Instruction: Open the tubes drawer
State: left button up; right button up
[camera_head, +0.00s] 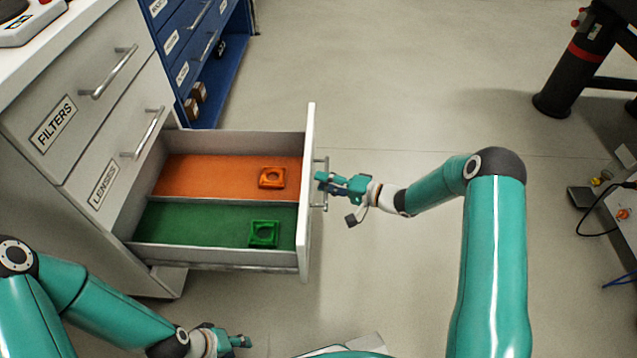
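The white cabinet (60,180) stands at the left, with drawers labelled FILTERS (53,124) and LENSES (103,185), both shut. Below them a drawer (306,235) is pulled far out to the right; its front label is not visible, so I cannot read whether it says tubes. Inside are an orange section (215,177) and a green section (190,224). My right gripper (326,183) is at this drawer's handle (321,165), its fingertips overlapping the bar; its grip is unclear. My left gripper (238,341) is low at the bottom, away from the drawer, with no object visible in it.
An orange square holder (272,178) and a green square holder (264,234) lie in the open drawer. A blue cabinet (205,60) stands behind. A dark post (575,75) and a bench edge (622,215) are at the right.

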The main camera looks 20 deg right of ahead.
jog(key=v, duration=1.2)
